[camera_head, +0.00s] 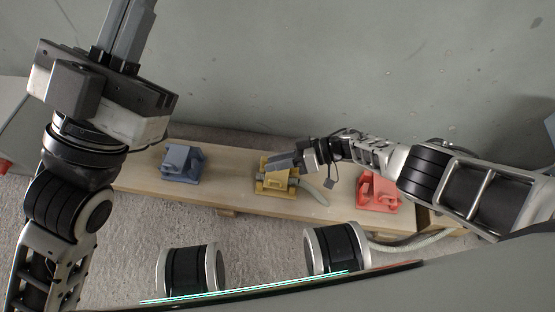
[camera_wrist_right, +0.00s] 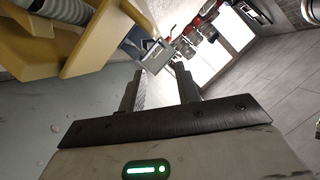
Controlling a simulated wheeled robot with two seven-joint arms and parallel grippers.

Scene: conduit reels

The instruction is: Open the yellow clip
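The yellow clip (camera_head: 273,186) sits on the wooden board, near its middle. In the right wrist view the yellow clip (camera_wrist_right: 88,45) fills the upper left, with a grey ribbed conduit (camera_wrist_right: 62,10) lying in it. My right gripper (camera_head: 284,162) is at the clip's far upper edge in the head view and hides part of it. In the wrist view my right gripper (camera_wrist_right: 160,80) has its fingers apart, with the clip beside them, not between them. I cannot tell whether a finger touches it. My left gripper (camera_head: 128,25) is at the upper left, away from the clip; its finger gap is unclear.
A blue clip (camera_head: 181,164) stands to the left on the wooden board (camera_head: 225,170) and a red clip (camera_head: 378,192) to the right. A pale conduit (camera_head: 315,191) runs from the yellow clip towards the right. A grey wall (camera_head: 300,70) is behind the board.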

